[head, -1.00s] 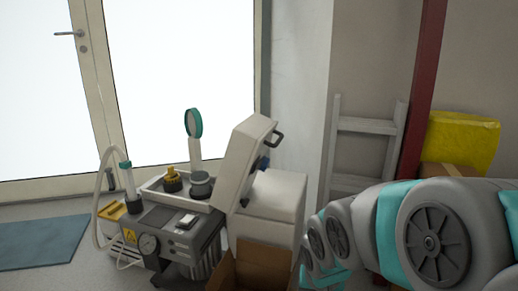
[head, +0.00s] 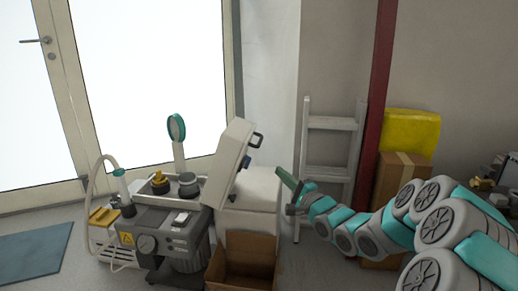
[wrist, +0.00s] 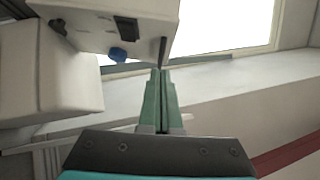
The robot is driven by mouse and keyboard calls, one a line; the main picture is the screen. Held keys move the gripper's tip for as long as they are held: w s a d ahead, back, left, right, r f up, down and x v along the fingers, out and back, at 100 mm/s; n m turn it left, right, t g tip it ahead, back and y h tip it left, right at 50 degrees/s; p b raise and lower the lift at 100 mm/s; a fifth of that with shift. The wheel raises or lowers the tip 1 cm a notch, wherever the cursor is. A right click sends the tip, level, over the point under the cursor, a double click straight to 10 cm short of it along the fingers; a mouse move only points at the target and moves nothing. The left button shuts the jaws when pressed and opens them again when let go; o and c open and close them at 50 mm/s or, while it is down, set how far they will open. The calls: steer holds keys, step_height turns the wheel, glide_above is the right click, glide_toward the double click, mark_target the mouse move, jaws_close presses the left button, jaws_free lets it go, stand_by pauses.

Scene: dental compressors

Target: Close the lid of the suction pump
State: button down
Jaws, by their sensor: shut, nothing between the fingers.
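The suction pump (head: 165,228) stands on the floor left of centre in the head view, a grey unit with a gauge and a white top tray. Its white lid (head: 230,162) stands open, tilted up at the right side of the tray, with a dark handle (head: 257,141) at its upper right. In the wrist view the lid (wrist: 105,22) fills the top, with a blue part under it. My gripper (head: 283,176) is shut and empty, right of the lid and apart from it. Its green fingers (wrist: 159,85) lie together in the wrist view, their tips near a dark bar by the lid.
A white box-shaped unit (head: 252,190) stands behind the lid, with an open cardboard box (head: 243,270) in front. A ladder (head: 331,124) leans at the wall beside a red post (head: 377,100).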

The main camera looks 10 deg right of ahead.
steer(key=w+a+r, duration=0.4)
steer(key=w+a, duration=0.3)
steer(key=w, duration=0.2)
steer(key=shift+w+r+b, duration=0.25)
steer(key=shift+r+b, duration=0.05)
steer(key=shift+b, duration=0.1)
steer(key=shift+a, duration=0.1)
